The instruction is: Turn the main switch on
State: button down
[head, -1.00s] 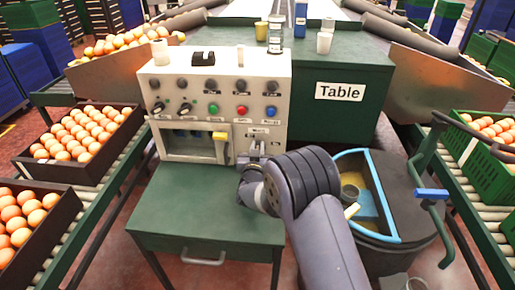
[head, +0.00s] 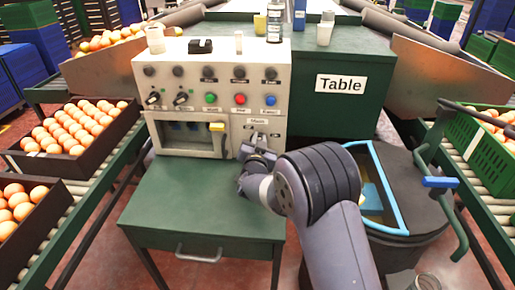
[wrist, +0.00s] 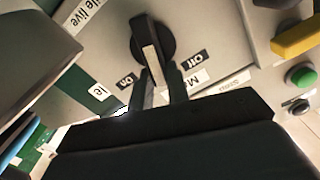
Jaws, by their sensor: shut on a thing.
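The main switch (wrist: 153,38) is a black rotary knob with a pale stripe on its handle, seen in the wrist view. The handle lies between the "On" label (wrist: 125,80) and the "Off" label (wrist: 194,57). My gripper (wrist: 160,82) is shut on the handle, with one finger on each side of it. In the head view my gripper (head: 258,153) is at the lower right of the beige control panel (head: 180,112), below the "Main" label (head: 258,121). It largely hides the switch there.
The panel also has black knobs, a green button (head: 210,98), a red button (head: 239,99), a blue button (head: 270,100) and a yellow-topped lever (head: 217,127). A green table (head: 185,200) stands in front. A dark bin with a blue rim (head: 385,228) is right of my arm.

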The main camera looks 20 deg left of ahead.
jog(key=m+b, duration=0.2)
jog(key=b, duration=0.1)
jog(key=m+b, duration=0.1)
jog(key=shift+w+d+f+m, duration=0.1)
jog(key=shift+d+f+m, duration=0.2)
jog(key=shift+d+m, duration=0.1)
jog(key=shift+r+b, duration=0.1)
jog(key=shift+b, duration=0.25)
jog(key=c, duration=1.4)
grip_release()
jog(key=shift+o, duration=0.2)
jog(key=p+v, duration=0.1)
jog(key=v, duration=0.9)
jog(key=shift+s, duration=0.4)
